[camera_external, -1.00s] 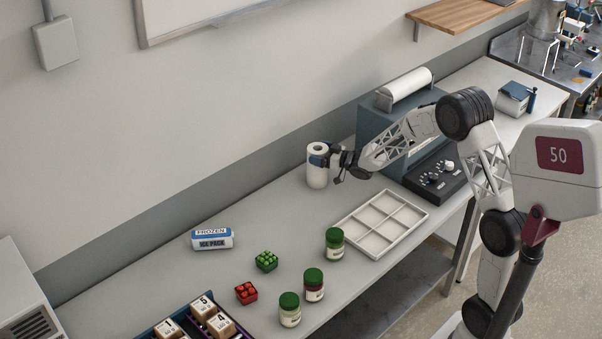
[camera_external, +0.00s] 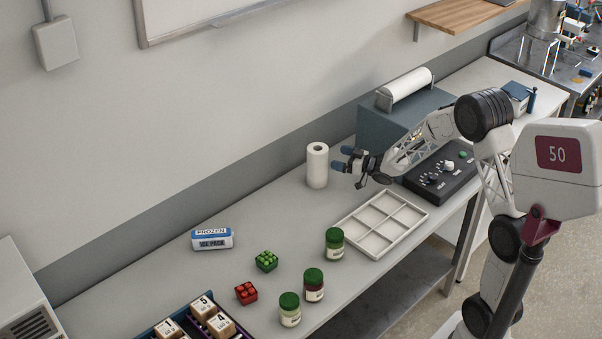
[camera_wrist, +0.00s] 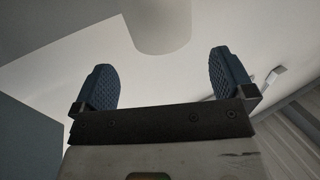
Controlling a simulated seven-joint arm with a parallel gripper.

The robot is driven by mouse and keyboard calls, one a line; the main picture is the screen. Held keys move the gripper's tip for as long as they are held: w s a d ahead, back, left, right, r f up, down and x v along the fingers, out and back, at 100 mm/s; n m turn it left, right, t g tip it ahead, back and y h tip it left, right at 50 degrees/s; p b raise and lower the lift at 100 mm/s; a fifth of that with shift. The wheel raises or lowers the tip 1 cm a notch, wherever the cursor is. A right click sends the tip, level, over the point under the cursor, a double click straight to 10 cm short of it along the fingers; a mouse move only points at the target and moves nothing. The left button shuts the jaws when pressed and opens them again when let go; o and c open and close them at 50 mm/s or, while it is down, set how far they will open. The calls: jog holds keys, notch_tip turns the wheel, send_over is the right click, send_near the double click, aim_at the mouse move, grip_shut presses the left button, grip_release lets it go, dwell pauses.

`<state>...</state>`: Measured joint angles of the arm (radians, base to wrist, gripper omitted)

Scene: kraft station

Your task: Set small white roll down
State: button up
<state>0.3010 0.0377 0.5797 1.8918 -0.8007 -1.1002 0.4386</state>
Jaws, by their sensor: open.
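The small white roll (camera_external: 317,166) stands upright on the table (camera_external: 273,204), in front of the wall strip and left of the blue-grey machine. My gripper (camera_external: 341,158) is just to the right of the roll, apart from it, with its blue fingertips spread and nothing between them. In the wrist view the roll (camera_wrist: 157,25) shows at the top, beyond the two open blue fingers (camera_wrist: 162,80); its far end is cut off by the picture edge.
A divided white tray (camera_external: 378,224) lies in front of my gripper. The blue-grey machine (camera_external: 385,127) with a larger white roll (camera_external: 405,88) and a knobbed panel (camera_external: 438,174) is to the right. Green-lidded jars (camera_external: 334,244) and an ice pack (camera_external: 212,239) stand further left.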

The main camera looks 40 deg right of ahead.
jog(key=shift+v, duration=1.6)
jog(key=shift+r, duration=0.1)
jog(key=s+a+r+m+g+h, duration=0.4)
jog(key=s+r+h, duration=0.45)
jog(key=s, duration=0.45)
jog(key=s+a+g, duration=0.3)
jog(key=s, duration=0.8)
jog(key=s+a+r+g+y, duration=0.1)
jog(key=s+a+g, duration=0.2)
jog(key=s, duration=0.8)
jog(key=s+a+g, duration=0.3)
jog(key=s+g, duration=0.1)
jog(key=s, duration=0.7)
jog(key=shift+s+a+r+m, duration=0.25)
jog(key=shift+s+r+m, duration=0.05)
jog(key=shift+r, duration=0.1)
